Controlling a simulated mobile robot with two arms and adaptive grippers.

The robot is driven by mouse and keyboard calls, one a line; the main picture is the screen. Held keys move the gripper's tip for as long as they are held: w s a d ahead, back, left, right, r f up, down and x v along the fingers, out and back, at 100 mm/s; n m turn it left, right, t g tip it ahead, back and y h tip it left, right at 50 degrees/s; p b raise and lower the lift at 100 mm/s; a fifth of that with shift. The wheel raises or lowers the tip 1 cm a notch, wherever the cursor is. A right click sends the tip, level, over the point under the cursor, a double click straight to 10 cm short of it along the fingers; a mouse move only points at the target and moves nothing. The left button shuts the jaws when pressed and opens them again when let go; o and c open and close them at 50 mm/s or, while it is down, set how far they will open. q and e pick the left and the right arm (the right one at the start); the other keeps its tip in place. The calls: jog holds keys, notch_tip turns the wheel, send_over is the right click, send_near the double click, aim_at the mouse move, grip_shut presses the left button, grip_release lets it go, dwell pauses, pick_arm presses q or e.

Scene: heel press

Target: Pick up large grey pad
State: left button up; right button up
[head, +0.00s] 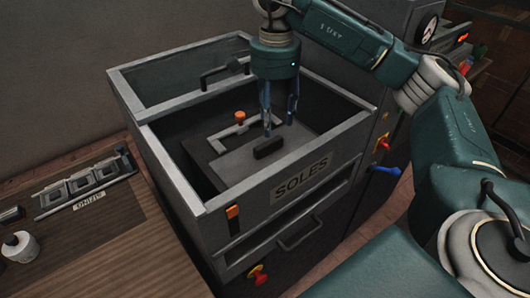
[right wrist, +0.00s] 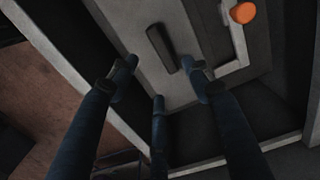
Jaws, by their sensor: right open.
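The large grey pad (head: 240,166) lies flat inside the open drawer marked SOLES (head: 302,180). A dark block-shaped handle (head: 268,148) stands on its top. In the right wrist view the pad (right wrist: 150,80) lies below the fingers, with its dark handle (right wrist: 162,48) beyond the fingertips. My right gripper (head: 279,122) points down into the drawer, just behind the handle. It also shows in the right wrist view (right wrist: 165,82), its fingers spread, open and empty. I cannot tell whether the fingertips touch the pad. My left gripper is not in view.
The drawer's raised walls (head: 143,125) surround the pad. An orange knob (head: 240,116) and a light grey bracket (head: 232,132) are behind it. A wooden table (head: 95,230) at left bears a tray with square openings (head: 84,187) and a white knobbed object (head: 19,247).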

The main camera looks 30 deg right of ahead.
aim_at(269, 143)
jog(key=f+p, duration=0.1)
jog(key=f, duration=0.1)
jog(key=f+p, duration=0.1)
jog(key=f, duration=0.3)
jog(key=shift+w+a+f+p, duration=0.15)
jog(key=shift+a+f+p, duration=0.25)
jog(key=shift+f, duration=0.4)
jog(key=shift+c, duration=0.5)
grip_shut()
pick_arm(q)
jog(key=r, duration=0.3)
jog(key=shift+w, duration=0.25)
pick_arm(e)
jog(key=shift+w, duration=0.1)
